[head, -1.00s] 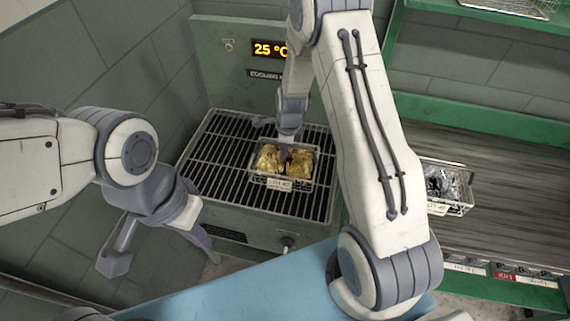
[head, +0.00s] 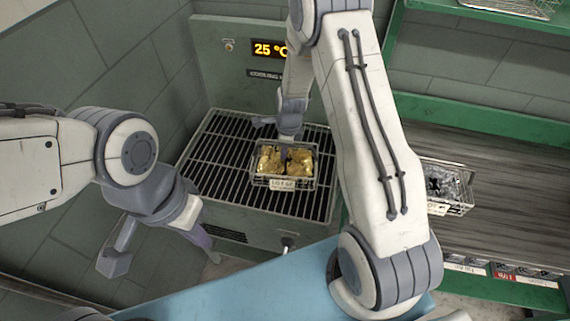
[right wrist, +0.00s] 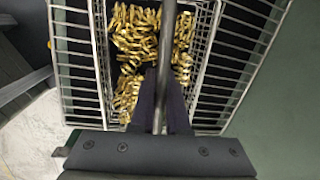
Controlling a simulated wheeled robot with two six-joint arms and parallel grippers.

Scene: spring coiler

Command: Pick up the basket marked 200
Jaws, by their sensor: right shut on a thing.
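A wire basket (head: 262,182) filled with gold-coloured springs stands on or just above the slatted grate, with a small tag on its front too blurred to read surely. My right gripper (head: 288,136) is above it. In the right wrist view my right gripper (right wrist: 163,108) is shut on the bar running across the middle of the basket (right wrist: 212,42). My left gripper (head: 114,260) hangs at the lower left, away from the basket. Its fingers do not show clearly.
The cooling grate (head: 222,160) belongs to a green machine with a 25 °C display (head: 270,50). Another basket (head: 457,208) with grey contents and a tag stands on the dark belt (head: 515,190) at right, partly behind my right arm. A blue surface (head: 240,290) lies in front.

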